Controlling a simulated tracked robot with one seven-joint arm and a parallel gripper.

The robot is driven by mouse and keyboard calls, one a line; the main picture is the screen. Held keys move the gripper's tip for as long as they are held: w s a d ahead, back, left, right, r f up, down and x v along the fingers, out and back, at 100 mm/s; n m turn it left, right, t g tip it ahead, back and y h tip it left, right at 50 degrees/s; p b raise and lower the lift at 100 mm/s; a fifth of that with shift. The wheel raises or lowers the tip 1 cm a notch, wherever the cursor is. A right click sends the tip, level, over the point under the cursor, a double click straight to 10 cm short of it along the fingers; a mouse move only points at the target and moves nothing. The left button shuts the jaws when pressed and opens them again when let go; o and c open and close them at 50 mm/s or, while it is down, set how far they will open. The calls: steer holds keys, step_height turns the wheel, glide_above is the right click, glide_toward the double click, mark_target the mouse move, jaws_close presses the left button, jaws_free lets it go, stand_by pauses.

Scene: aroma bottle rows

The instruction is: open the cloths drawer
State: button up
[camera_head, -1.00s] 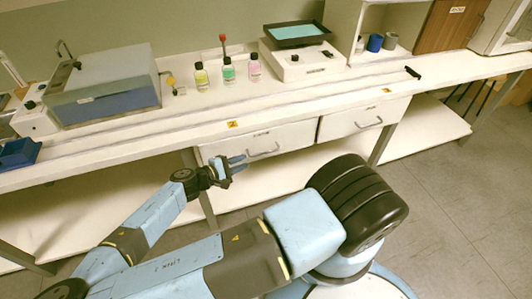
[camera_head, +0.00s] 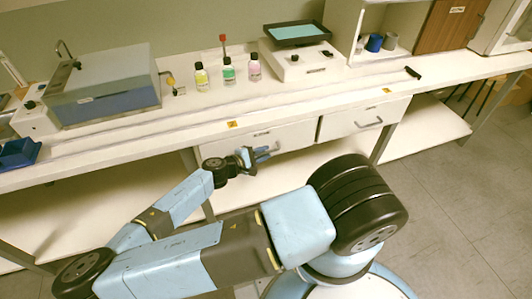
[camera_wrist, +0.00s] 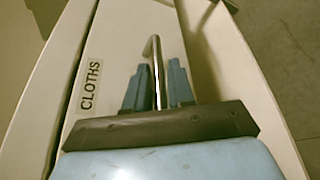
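The cloths drawer (camera_head: 296,136) is the left of two white drawers under the bench. Its front fills much of the wrist view (camera_wrist: 112,45), with a label reading CLOTHS (camera_wrist: 91,86). My gripper (camera_head: 264,153) is at the drawer's handle, which it mostly hides in the head view. In the wrist view, the metal bar handle (camera_wrist: 153,50) stands between the two blue fingers of my gripper (camera_wrist: 157,66). The fingers are apart, with a gap showing on each side of the bar. The drawer looks shut in the head view.
A second drawer (camera_head: 350,118) with its own handle is to the right. Small bottles (camera_head: 228,72), a grey-blue box machine (camera_head: 103,86) and a white device (camera_head: 300,62) stand on the bench. A lower shelf (camera_head: 425,130) runs underneath.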

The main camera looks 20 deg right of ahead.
steer(key=shift+c, duration=0.3)
jaws_close()
